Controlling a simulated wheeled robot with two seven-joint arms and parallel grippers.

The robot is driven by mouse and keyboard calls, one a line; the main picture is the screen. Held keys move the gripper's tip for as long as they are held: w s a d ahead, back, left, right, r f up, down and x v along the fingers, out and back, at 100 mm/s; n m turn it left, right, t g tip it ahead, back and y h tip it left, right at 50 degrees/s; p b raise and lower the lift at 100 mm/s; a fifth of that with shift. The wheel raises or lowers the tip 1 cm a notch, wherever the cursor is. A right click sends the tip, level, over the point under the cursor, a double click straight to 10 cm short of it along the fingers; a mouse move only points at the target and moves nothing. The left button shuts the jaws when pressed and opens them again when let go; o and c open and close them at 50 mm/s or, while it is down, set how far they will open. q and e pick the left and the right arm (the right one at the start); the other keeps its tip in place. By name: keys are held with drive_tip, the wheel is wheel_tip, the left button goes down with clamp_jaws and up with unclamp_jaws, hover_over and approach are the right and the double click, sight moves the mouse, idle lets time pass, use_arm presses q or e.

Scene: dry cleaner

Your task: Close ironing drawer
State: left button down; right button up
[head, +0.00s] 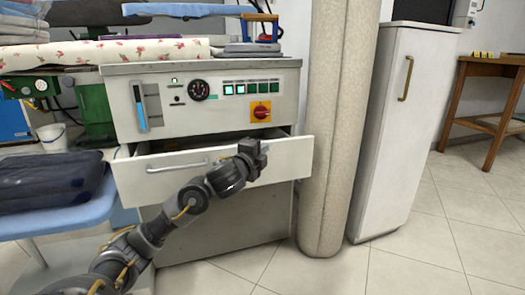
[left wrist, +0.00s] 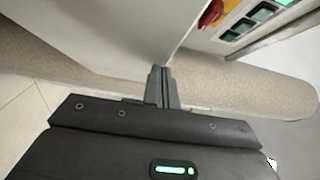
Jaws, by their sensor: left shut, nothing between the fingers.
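The ironing drawer (head: 290,160) is a white-fronted drawer under the control panel of the ironing machine (head: 215,75). It stands partly open, with a dark gap above its front. Its bar handle (head: 178,167) is on the left half of the front. My left gripper (head: 254,150) is shut and empty at the upper right part of the drawer front. In the left wrist view the shut fingers (left wrist: 160,82) are at the edge of a pale panel; I cannot tell whether they touch it. My right gripper is not in view.
A beige column (head: 335,130) stands close to the right of the drawer. A white cabinet (head: 390,140) is beyond it. A blue ironing board or stool (head: 60,222) with dark folded cloth (head: 50,180) is at the left. Tiled floor is free at the front right.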

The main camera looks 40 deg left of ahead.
use_arm(q)
drive_tip(key=w+a+p, duration=0.2)
drive_tip(key=w+a, duration=0.3)
drive_tip(key=a, duration=0.2)
drive_tip(key=shift+w+a, duration=0.15)
drive_tip(key=shift+a, duration=0.15)
